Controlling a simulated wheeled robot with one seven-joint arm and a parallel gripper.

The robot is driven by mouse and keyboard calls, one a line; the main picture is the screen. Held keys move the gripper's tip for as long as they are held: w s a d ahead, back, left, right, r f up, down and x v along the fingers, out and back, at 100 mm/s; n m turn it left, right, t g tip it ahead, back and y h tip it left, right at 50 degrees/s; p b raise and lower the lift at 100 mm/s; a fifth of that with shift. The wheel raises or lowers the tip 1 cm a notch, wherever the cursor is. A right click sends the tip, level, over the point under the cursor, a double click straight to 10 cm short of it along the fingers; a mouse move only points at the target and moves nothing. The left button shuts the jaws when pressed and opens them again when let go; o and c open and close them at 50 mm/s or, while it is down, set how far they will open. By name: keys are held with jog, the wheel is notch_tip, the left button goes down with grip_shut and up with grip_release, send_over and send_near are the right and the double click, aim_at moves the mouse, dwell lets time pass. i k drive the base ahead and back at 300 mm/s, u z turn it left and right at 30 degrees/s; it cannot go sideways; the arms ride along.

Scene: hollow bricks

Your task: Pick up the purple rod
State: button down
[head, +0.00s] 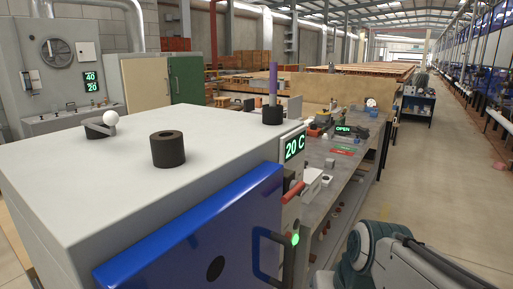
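The purple rod (273,82) stands upright near the far right corner of the top of a large grey cabinet. Its lower end meets a short black hollow cylinder (272,115) and seems to be inside it; the bottom of the rod is hidden. Part of my arm (385,262) shows at the lower right, well apart from the rod and lower in the picture. My gripper is not in view.
The cabinet has a blue door (200,235) and "20 C" display.

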aim_at(274, 66)
jog(key=u, duration=0.05)
jog(key=k, duration=0.4)
jog(key=z, duration=0.95)
jog(key=i, duration=1.5)
jog(key=u, duration=0.95)
jog(key=i, duration=0.8)
jog(key=u, duration=0.8)
